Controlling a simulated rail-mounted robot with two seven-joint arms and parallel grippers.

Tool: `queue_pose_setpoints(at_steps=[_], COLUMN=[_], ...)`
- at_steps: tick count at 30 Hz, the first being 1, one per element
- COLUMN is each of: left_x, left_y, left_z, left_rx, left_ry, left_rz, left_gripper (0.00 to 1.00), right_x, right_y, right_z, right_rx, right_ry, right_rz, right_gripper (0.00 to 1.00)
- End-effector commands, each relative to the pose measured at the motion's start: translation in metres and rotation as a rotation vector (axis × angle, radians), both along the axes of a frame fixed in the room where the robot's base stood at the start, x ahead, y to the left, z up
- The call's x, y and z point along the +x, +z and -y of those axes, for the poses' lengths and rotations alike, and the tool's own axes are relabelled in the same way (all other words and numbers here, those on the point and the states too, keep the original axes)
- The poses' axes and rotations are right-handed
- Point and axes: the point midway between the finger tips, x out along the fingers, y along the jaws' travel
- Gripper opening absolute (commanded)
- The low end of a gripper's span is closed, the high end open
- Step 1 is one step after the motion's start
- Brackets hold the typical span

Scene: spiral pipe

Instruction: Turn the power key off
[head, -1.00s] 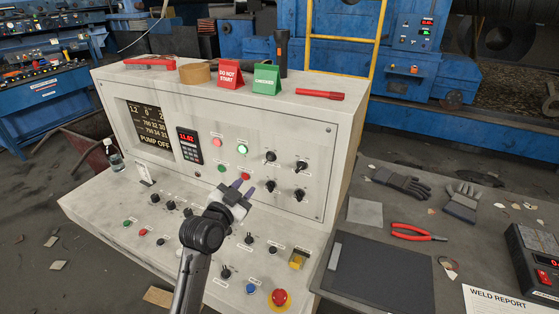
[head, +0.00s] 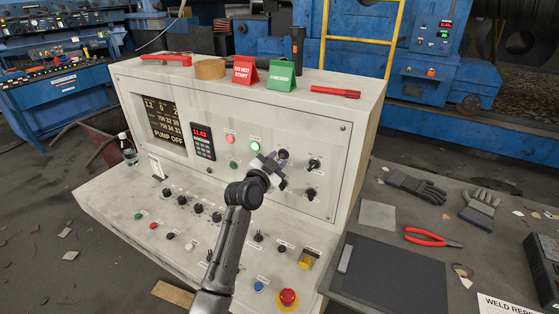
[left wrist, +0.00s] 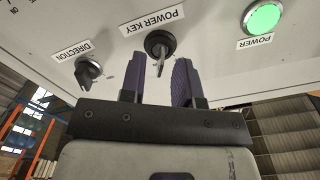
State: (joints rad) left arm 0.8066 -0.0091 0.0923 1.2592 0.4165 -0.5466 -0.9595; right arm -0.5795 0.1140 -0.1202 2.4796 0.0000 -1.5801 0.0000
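The power key (left wrist: 158,44) is a dark round switch with a metal key standing out of it, under a "POWER KEY" label in the left wrist view. In the head view the power key (head: 283,154) shows just above my left gripper (head: 275,171). In the left wrist view my left gripper (left wrist: 159,66) is open, its two purple fingers on either side of the key's line with a gap between them. I cannot tell whether they touch the key. My right gripper is in neither view.
A lit green power lamp (head: 255,146) and the direction knob (head: 314,164) flank the key. The sloped console (head: 120,208) below carries several knobs and a red emergency button (head: 288,298). The screen (head: 163,122) reads "PUMP OFF". Signs and tools stand on top.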

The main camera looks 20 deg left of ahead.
Motion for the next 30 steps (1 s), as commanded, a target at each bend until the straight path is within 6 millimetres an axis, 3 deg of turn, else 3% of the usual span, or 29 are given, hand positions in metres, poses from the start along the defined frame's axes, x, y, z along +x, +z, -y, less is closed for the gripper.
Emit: queue_pose_setpoints(at_steps=[9,21,30], left_x=[0.018,0.020,0.020], left_y=[0.000,0.000,0.000], left_z=[0.003,0.003,0.003], left_rx=[-0.001,0.000,0.000], left_ry=[-0.001,0.000,0.000], left_rz=[-0.001,-0.001,-0.001], left_gripper=[0.30,0.29,0.00], right_x=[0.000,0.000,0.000], right_y=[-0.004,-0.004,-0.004], right_z=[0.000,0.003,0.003], right_rx=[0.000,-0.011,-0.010], right_ry=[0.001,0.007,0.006], right_rz=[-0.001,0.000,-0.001], right_gripper=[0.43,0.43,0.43])
